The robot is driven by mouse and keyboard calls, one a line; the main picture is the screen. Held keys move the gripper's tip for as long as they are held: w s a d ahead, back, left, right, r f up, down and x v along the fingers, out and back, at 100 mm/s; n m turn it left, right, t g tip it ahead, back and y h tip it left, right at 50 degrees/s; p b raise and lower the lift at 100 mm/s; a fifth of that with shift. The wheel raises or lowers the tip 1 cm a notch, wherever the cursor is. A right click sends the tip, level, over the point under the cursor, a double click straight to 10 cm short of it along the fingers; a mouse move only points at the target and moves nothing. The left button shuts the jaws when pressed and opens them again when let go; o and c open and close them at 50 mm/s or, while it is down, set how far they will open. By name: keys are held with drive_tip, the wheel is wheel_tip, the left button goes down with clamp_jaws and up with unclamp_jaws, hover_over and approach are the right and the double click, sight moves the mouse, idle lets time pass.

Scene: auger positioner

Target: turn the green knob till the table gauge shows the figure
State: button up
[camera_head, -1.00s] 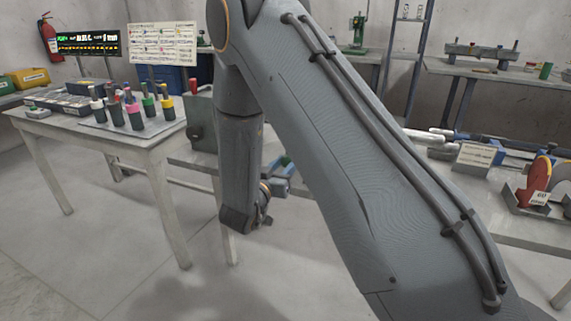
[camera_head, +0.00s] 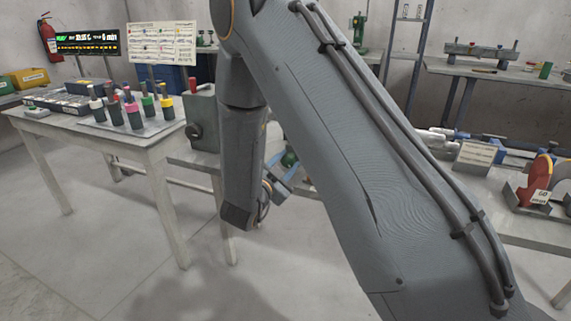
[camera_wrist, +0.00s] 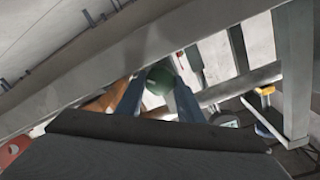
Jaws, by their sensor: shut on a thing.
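The green knob (camera_wrist: 159,80) shows in the wrist view as a rounded green end between the two blue fingers of my gripper (camera_wrist: 157,92). The fingers lie on either side of it and are shut on it. In the head view the green knob (camera_head: 289,159) is partly hidden behind my arm, just above my gripper (camera_head: 280,183). I cannot make out the table gauge's figure in either view. A small device with a pale face (camera_wrist: 222,118) sits right of the fingers in the wrist view; I cannot tell whether it is the gauge.
A left table (camera_head: 150,140) carries several coloured-top cylinders on a tray (camera_head: 165,127). A lit display (camera_head: 88,43) and a white chart (camera_head: 162,43) stand behind it. A grey block (camera_head: 201,124) is near my arm.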

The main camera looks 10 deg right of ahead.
drive_tip(key=shift+a+m+b, duration=0.1)
drive_tip(key=shift+m+b, duration=0.4)
drive_tip(key=shift+m, duration=1.3)
drive_tip(key=o, duration=1.1)
drive_tip(key=shift+c, duration=0.2)
drive_tip(key=shift+s+f, duration=0.1)
